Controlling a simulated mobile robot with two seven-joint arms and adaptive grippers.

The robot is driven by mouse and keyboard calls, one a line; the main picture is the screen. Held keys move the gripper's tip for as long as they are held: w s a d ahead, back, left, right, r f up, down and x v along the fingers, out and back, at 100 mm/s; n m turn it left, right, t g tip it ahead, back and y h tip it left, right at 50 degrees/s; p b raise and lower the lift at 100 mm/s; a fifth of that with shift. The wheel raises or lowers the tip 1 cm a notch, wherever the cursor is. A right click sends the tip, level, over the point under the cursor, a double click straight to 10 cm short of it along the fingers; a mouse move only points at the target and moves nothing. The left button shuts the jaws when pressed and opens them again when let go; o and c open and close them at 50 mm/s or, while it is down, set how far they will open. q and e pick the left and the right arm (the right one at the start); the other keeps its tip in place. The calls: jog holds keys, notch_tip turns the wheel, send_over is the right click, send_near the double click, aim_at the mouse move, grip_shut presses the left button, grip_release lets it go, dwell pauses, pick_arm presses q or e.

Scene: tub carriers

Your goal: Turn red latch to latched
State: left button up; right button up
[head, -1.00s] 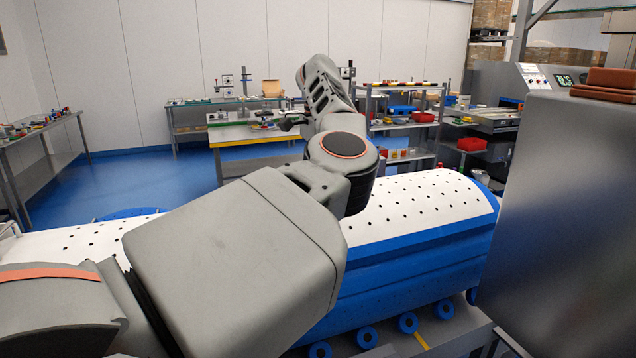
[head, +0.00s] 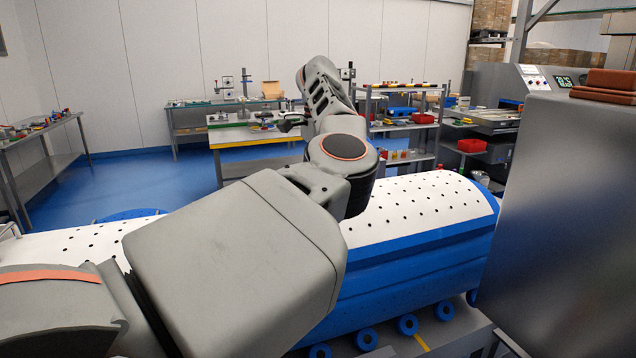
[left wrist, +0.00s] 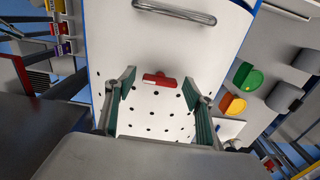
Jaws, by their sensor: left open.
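The red latch (left wrist: 160,80) is a small bar lying roughly crosswise on a white perforated panel (left wrist: 150,45) in the left wrist view. My left gripper (left wrist: 160,86) is open, with its two green-padded fingers on either side of the latch in the picture. I cannot tell whether either finger touches it. In the head view my left arm crosses the middle of the picture, and I cannot make out the latch there. My right gripper is not in view.
A metal handle (left wrist: 175,11) is on the panel above the latch. In the head view, a white-topped blue tub (head: 430,205) lies behind my arm. A grey cabinet (head: 565,200) stands at right; blue floor (head: 130,178) is clear at left.

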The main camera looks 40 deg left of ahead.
pick_arm(q)
notch_tip(320, 180, up, 12)
dwell(0.6)
jog(key=shift+f, duration=0.1)
dwell(0.4)
